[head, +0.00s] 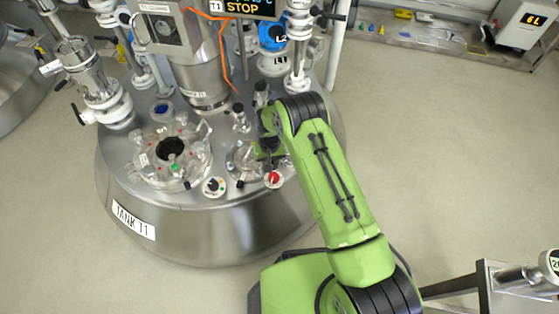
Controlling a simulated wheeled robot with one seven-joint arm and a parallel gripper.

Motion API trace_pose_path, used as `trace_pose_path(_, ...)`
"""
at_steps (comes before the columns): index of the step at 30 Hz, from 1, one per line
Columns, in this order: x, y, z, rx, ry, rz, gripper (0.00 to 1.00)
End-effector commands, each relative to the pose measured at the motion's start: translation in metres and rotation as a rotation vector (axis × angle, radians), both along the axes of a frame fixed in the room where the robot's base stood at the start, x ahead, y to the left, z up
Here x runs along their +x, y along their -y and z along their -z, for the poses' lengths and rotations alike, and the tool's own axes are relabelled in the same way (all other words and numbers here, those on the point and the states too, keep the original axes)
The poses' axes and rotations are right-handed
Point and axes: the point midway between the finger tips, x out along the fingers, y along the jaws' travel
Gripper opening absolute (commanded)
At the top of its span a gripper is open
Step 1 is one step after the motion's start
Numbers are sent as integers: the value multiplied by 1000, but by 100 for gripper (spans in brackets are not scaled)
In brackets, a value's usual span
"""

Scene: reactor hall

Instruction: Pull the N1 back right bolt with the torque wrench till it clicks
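My green arm reaches over the tank top, and my gripper (268,150) is at its far end, mostly hidden behind the arm. I cannot tell whether it is open or shut. It is over or beside a small flanged nozzle (240,160) on the tank lid. I cannot read a label on this nozzle, so I cannot tell whether it is N1. The back right bolt is hidden or too small to make out. I cannot make out the torque wrench, and whether the gripper holds it is hidden.
Tank T1 (190,230) has a round glass-covered manway (171,155) on the left of its lid. A gauge (214,187) and a red knob (273,180) sit near the front rim. Valves, pipes and a STOP display (247,7) stand behind. Floor right of the tank is clear.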

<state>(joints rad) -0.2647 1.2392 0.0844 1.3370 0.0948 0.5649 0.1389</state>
Motion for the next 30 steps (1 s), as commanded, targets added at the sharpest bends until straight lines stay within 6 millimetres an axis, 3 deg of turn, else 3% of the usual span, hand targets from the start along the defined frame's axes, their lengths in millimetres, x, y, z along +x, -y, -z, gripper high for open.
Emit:
trace_pose_path(7,1,-26,0,2,4,198,0)
trace_pose_path(19,2,-31,0,1,3,247,0)
trace_pose_path(23,1,-13,-1,-2,-3,131,0)
trace_pose_path(30,8,30,0,-6,-9,-222,0)
